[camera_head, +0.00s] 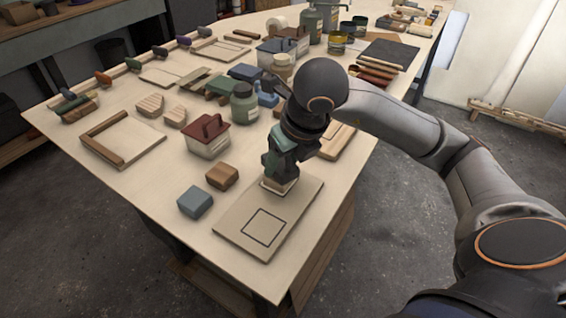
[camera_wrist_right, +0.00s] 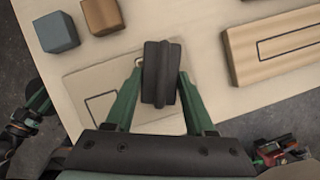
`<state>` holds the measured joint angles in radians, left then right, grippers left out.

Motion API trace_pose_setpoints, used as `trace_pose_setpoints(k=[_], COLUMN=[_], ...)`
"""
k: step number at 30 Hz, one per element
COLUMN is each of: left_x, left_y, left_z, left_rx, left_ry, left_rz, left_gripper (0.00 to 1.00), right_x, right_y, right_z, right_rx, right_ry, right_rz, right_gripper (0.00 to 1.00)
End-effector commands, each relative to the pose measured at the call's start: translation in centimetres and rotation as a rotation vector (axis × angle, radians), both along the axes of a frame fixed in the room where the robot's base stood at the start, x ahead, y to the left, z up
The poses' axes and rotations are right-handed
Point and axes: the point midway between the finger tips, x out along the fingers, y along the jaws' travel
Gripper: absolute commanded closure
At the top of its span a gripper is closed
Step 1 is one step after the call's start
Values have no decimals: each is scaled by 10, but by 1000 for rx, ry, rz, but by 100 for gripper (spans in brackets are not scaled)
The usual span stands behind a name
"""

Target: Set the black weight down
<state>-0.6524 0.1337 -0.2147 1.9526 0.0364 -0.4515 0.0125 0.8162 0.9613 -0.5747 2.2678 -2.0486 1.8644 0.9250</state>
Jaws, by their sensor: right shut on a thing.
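My right gripper (camera_head: 279,177) reaches down over the far part of a flat tan board (camera_head: 235,220) near the table's front right edge. In the wrist view its green fingers (camera_wrist_right: 157,82) are shut on the black weight (camera_wrist_right: 160,70), one on each side. The weight is mostly hidden by the gripper in the head view. A thin pale piece or patch shows under the gripper on the board; I cannot tell whether the weight touches it. A black square outline (camera_head: 263,228) on the board's near part is empty. A dark and green part, seemingly my left gripper (camera_wrist_right: 38,104), shows at the wrist view's left edge.
A blue-grey block (camera_head: 195,202) and a brown block (camera_head: 222,177) stand left of the board. A red-lidded container (camera_head: 208,138) stands behind them. A wooden board with an outline (camera_wrist_right: 275,48) lies right of the gripper. Bare tabletop lies left of the blocks.

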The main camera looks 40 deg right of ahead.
Motion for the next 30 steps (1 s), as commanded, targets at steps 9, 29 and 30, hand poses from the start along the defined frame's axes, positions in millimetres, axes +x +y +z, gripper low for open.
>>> trace_pose_setpoints(k=[9,29,30], left_x=[0,0,0], left_y=[0,-1,-1], left_z=[-1,0,2], left_rx=[0,-1,0], left_ry=[1,2,1], left_rz=[-1,-4,-5], left_gripper=[50,50,50], right_x=[0,0,0], right_y=[0,0,0], right_z=[-2,-4,-2], right_rx=[1,1,1], right_ry=[-6,-1,-1], right_rz=[0,0,0], right_gripper=[100,16,16])
